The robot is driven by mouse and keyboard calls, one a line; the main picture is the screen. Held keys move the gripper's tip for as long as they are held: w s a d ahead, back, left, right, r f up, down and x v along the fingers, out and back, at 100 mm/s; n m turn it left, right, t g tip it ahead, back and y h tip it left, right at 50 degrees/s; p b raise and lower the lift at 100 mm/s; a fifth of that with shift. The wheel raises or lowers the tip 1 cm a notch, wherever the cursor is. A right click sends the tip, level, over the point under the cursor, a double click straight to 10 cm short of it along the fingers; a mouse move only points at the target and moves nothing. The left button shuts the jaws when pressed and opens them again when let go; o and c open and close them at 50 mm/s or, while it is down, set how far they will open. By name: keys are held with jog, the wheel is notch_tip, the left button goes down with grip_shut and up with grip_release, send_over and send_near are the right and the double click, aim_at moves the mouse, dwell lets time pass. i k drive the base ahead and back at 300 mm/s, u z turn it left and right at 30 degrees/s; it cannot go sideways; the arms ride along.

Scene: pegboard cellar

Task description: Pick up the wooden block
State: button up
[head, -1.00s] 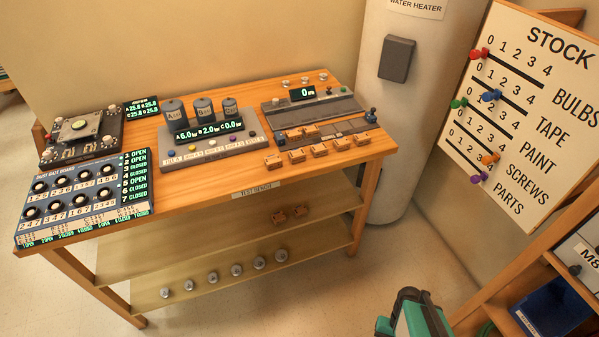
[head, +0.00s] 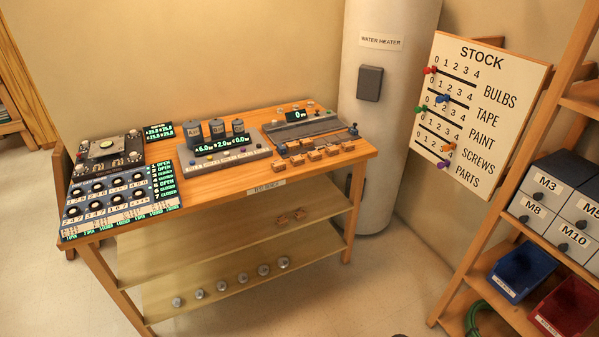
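Several small orange-brown pieces that look like wooden blocks (head: 314,155) lie in a row along the front right edge of the workbench (head: 225,198). One or two more sit just behind the row, by a grey rail. My gripper is not in view; only a tiny dark tip shows at the bottom edge.
The bench also carries a dark switch panel (head: 122,197), grey weights (head: 217,131) on a console, and a grey rail device (head: 300,125). Silver knobs (head: 242,278) line the lower shelf. A water heater (head: 385,110) stands behind right. A bin rack (head: 490,258) is at right. Floor between is clear.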

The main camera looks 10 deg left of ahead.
aim_at(298, 160)
jog(key=z, duration=0.4)
jog(key=k, duration=0.4)
jog(key=u, duration=2.05)
jog(key=i, duration=1)
jog(key=u, duration=0.3)
